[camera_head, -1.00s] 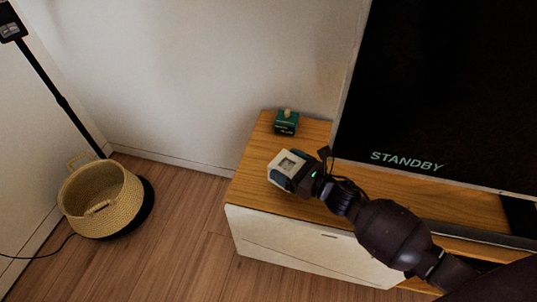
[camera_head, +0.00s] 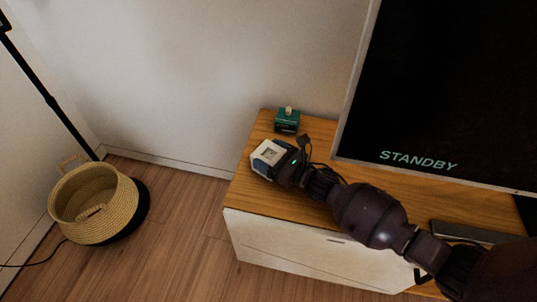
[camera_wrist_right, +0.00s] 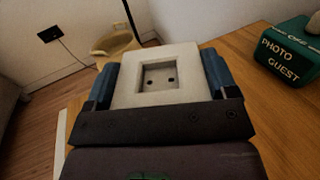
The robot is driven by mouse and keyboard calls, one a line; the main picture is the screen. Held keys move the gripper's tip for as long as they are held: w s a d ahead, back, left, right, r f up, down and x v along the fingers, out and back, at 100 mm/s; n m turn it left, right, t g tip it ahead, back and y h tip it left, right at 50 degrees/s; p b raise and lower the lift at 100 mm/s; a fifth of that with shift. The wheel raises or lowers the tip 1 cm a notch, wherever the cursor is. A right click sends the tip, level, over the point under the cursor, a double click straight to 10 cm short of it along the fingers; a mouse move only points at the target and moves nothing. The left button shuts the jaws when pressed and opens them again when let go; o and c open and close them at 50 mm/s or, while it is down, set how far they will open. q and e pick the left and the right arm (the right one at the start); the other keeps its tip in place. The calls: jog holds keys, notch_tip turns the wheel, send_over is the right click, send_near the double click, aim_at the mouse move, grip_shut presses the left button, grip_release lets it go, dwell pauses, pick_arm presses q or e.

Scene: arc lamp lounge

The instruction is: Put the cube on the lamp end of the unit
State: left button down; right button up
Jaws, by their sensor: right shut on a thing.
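The cube (camera_head: 266,153) is pale with a square recess in its face. My right gripper (camera_head: 272,160) is shut on it, over the left end of the wood-topped unit (camera_head: 255,195), the end towards the lamp pole (camera_head: 45,92). In the right wrist view the cube (camera_wrist_right: 132,91) sits between the blue finger pads, its recess showing two dark dots. I cannot tell whether the cube touches the unit's top. My left gripper is not in view.
A green box (camera_head: 287,121) marked "PHOTO GUEST" stands at the unit's back left, just behind my gripper. A large screen (camera_head: 440,90) showing "STANDBY" stands to the right. A woven basket (camera_head: 93,208) is on the floor at left. Bare wood shows in front of the gripper.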

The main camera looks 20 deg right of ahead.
jog(key=shift+r, duration=0.2)
jog(key=shift+f, duration=0.2)
jog(key=o, duration=0.8)
jog(key=shift+c, duration=0.2)
jog(key=o, duration=0.3)
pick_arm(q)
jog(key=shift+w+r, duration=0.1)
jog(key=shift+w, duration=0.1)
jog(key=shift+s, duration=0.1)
pick_arm(e)
jog(key=shift+r, duration=0.25)
jog(key=p+v, duration=0.1)
jog(key=v, duration=1)
jog(key=shift+s+d+p, duration=0.15)
jog(key=shift+s+p, duration=0.05)
jog(key=shift+p, duration=0.2)
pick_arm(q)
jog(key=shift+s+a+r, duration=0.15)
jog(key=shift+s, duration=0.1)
pick_arm(e)
jog(key=shift+s+d+f, duration=0.1)
jog(key=shift+s, duration=0.15)
